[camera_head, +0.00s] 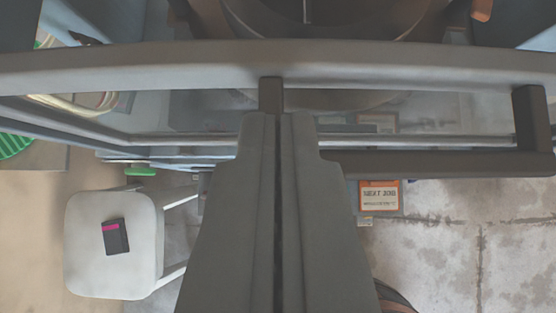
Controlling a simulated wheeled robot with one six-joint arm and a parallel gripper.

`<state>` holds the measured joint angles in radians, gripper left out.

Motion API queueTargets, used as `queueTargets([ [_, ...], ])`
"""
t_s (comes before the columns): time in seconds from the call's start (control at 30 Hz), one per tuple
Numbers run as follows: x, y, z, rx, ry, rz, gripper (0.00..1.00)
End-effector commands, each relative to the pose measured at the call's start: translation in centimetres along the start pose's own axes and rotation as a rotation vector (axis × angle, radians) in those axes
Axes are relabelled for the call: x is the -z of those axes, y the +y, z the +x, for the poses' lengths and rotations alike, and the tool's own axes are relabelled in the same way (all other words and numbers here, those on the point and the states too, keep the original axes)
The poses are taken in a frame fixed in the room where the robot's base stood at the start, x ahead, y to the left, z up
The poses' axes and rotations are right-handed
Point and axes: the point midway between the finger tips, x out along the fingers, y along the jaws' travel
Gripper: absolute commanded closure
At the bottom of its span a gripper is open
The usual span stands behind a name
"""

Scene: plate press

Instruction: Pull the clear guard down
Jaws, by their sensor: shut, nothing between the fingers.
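The clear guard shows as a grey frame, with a thick rail (400,68) running across the top of the view and see-through panes below it. A dark handle bar (440,164) stands off the frame on the right, on a bracket at its right end. My gripper (279,118) is shut and empty, pointing up the view from the bottom centre. Its fingers overlap the handle's left part and hide it. The fingertips lie just below the rail, beside the left bracket (271,94). I cannot tell whether they touch the handle.
A white chair (85,235) with a dark, pink-striped object (116,237) on it stands at lower left. An orange-and-white sign (379,194) is at right of my gripper. Bare concrete floor (460,260) lies at lower right. A large round machine part (375,22) is behind the rail.

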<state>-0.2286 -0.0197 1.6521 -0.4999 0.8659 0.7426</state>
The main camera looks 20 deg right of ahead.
Motion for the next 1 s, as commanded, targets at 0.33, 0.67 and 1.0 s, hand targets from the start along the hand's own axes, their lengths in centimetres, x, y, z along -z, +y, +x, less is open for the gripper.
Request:
queueTargets([
  [0.33, -1.7, 0.0, 1.6, -0.002, -0.005, 0.0, 1.0],
  [0.67, -1.9, 0.0, 1.9, -0.005, -0.012, -0.001, 1.0],
  [1.0, 1.5, 1.1, -1.3, 0.001, 0.005, 0.004, 1.0],
])
